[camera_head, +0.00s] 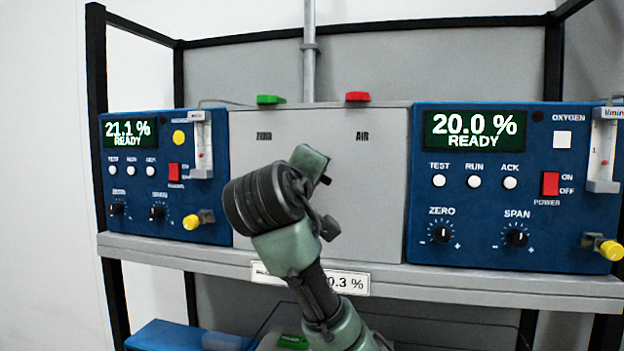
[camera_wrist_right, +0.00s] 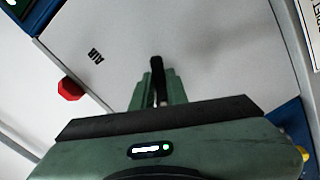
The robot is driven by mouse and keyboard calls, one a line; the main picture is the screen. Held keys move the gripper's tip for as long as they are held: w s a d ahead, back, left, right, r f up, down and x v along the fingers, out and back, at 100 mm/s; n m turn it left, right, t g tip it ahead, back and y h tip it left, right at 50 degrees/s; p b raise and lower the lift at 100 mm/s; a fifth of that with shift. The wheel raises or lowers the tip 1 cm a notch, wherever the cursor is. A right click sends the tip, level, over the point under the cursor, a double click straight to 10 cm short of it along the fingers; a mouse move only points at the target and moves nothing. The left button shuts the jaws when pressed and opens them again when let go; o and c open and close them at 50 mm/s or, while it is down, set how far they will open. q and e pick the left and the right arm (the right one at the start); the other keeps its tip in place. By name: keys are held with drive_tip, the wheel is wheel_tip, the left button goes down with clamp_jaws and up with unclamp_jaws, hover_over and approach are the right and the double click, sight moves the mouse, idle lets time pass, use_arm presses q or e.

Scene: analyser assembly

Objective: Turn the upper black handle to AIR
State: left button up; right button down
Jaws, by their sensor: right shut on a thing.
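The grey panel (camera_head: 380,200) in the middle of the shelf carries the printed labels ZERO (camera_head: 264,136) and AIR (camera_head: 362,136). AIR also shows in the wrist view (camera_wrist_right: 95,55). My right gripper (camera_head: 318,167) is in front of the panel, below and between the two labels. The upper black handle (camera_wrist_right: 156,66) is between its fingers in the wrist view, and the gripper is shut on it. In the head view only a small dark end of the handle (camera_head: 325,181) shows beside the fingers; my wrist hides the rest. My left gripper is not in view.
Blue analysers stand left (camera_head: 150,215) and right (camera_head: 470,205) of the panel, with knobs and yellow-capped fittings.

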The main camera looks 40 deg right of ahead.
drive_tip(key=n, duration=0.2)
drive_tip(key=r+n, duration=0.1)
drive_tip(key=n+p, duration=0.1)
drive_tip(key=n, duration=0.1)
drive_tip(key=shift+s+d+r+n, duration=0.1)
drive_tip(key=shift+s+r+n, duration=0.05)
drive_tip(key=shift+r+n, duration=0.15)
idle(0.4)
drive_tip(key=c, duration=1.4)
unclamp_jaws()
drive_tip(key=shift+f, duration=0.1)
drive_tip(key=b+v, duration=0.4)
drive_tip(key=v, duration=0.4)
